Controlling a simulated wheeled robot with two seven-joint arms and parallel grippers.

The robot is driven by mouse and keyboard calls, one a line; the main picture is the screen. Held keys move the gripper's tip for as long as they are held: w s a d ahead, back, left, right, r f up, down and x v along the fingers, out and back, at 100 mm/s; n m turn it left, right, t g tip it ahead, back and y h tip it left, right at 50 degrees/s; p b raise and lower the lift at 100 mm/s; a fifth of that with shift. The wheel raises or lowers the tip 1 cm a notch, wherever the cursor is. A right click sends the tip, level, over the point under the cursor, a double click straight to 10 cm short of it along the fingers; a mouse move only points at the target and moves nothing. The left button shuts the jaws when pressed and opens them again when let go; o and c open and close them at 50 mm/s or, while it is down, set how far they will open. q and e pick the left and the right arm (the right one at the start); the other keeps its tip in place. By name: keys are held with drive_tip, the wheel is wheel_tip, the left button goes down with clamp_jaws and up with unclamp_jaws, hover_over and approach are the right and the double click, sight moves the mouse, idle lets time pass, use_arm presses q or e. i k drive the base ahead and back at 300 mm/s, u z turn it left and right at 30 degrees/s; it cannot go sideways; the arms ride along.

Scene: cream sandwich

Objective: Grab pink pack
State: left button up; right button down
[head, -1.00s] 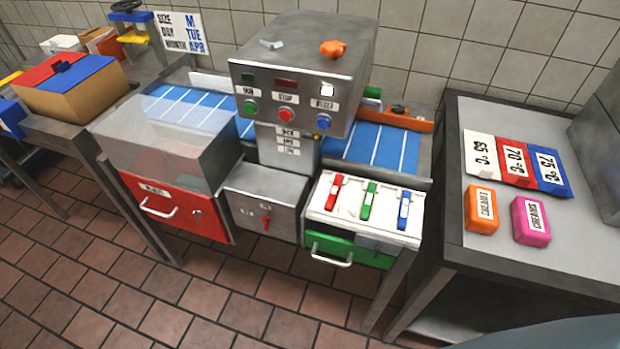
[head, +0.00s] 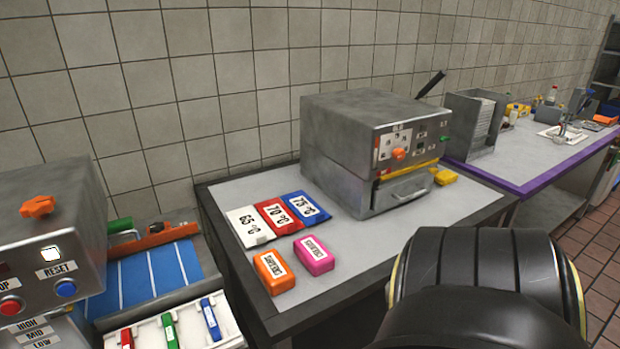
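The pink pack (head: 314,255) lies flat on the grey-topped table in the middle of the head view, with a white label on top. An orange pack (head: 273,272) lies just to its left, with a small gap between them. Part of my own arm shows as a large dark rounded link at the lower right, to the right of the packs. Neither gripper is in view.
White, red (head: 277,213) and blue temperature cards lie behind the packs. A grey oven-like machine (head: 376,148) stands behind and right. A conveyor machine (head: 50,240) is at the left. The tabletop (head: 345,287) around the pink pack's front is clear.

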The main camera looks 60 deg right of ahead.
sight(311, 252)
drive_tip(key=z, duration=2.05)
